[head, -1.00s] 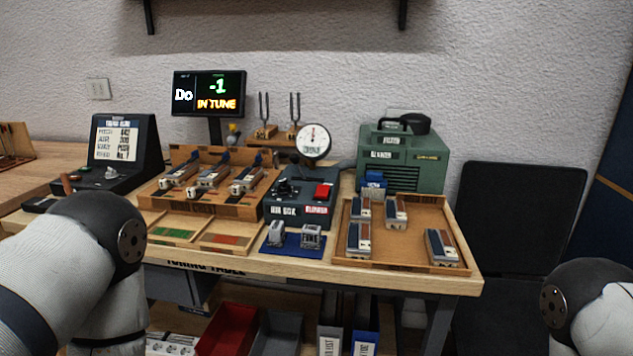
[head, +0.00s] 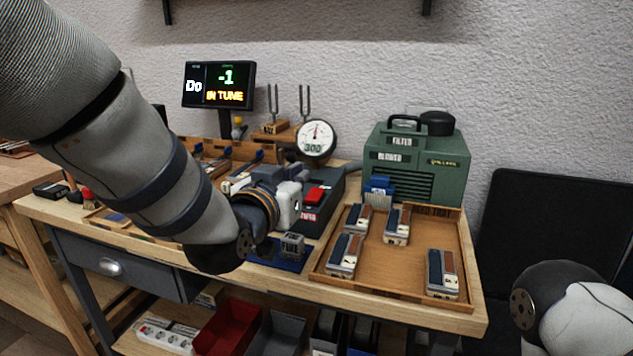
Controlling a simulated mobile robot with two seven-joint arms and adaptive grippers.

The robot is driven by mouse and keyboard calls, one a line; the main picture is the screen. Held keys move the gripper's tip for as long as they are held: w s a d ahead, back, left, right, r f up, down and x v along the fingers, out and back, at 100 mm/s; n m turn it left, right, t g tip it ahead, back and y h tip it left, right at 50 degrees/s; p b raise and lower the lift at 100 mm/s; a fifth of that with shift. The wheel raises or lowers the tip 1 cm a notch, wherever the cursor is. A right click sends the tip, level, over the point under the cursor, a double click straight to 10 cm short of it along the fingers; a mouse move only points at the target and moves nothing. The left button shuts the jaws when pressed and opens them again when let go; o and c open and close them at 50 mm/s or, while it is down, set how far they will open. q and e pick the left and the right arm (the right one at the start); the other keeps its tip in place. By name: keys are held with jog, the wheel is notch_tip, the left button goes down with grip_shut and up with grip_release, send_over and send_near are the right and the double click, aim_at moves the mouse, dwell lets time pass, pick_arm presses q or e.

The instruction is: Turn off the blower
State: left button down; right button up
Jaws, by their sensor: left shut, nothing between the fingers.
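The green blower (head: 415,170) stands at the back right of the table, with a "BLOWER" label on its front. My left gripper (head: 288,182) is shut and empty, over the left part of the control box, just left of the red switch. I cannot tell whether it touches the box. My gripper and wrist hide the left part of the box. Of my right arm only a rounded link shows at lower right; its gripper is out of view.
A round gauge (head: 317,138) stands behind the box, near the tuning forks (head: 304,102). A wooden tray (head: 388,274) with several reed blocks lies to the right. A small metal block (head: 292,246) sits on a blue mat in front. A tuner screen (head: 218,85) reads "IN TUNE".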

pick_arm(q)
jog(key=shift+a, duration=0.1)
pick_arm(e)
jog(key=shift+s, duration=0.1)
pick_arm(q)
jog(key=b, duration=0.2)
send_over(316, 197)
notch_tip(316, 197, down, 2)
jog(key=shift+s+f, duration=0.1)
jog(key=shift+s, duration=0.05)
notch_tip(316, 197, down, 2)
jog(key=shift+f, duration=0.6)
pick_arm(e)
jog(key=s+f+g, duration=0.1)
jog(key=s+f, duration=0.1)
jog(key=shift+s+f, duration=0.3)
jog(key=shift+f, duration=0.05)
